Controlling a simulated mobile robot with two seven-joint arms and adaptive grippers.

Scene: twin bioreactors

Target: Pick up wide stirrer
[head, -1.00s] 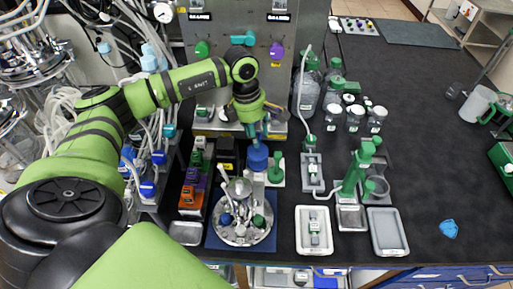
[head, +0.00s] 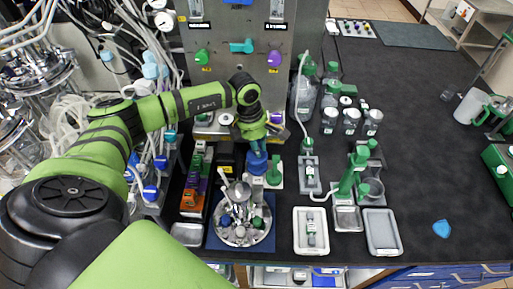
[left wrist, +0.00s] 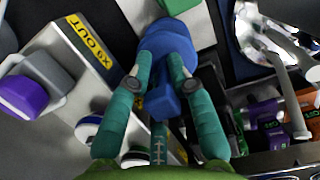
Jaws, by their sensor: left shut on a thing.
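The blue piece, which I take to be the wide stirrer (head: 257,164), stands upright among the parts behind the round metal lid. My left gripper (head: 258,146) comes down on it from above. In the left wrist view, its teal fingers (left wrist: 160,75) are shut on the narrow stem of the blue piece (left wrist: 166,42), one on each side. The wider blue part lies just beyond the fingertips. The piece's lower end is hidden. I cannot tell whether it is clear of its support. My right gripper is not in view.
A green piece (head: 274,172) stands close to the right of the blue one. The metal lid (head: 240,226) with fittings is in front. An orange and purple rack (head: 193,193) is to the left. The panel (head: 238,70) rises behind.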

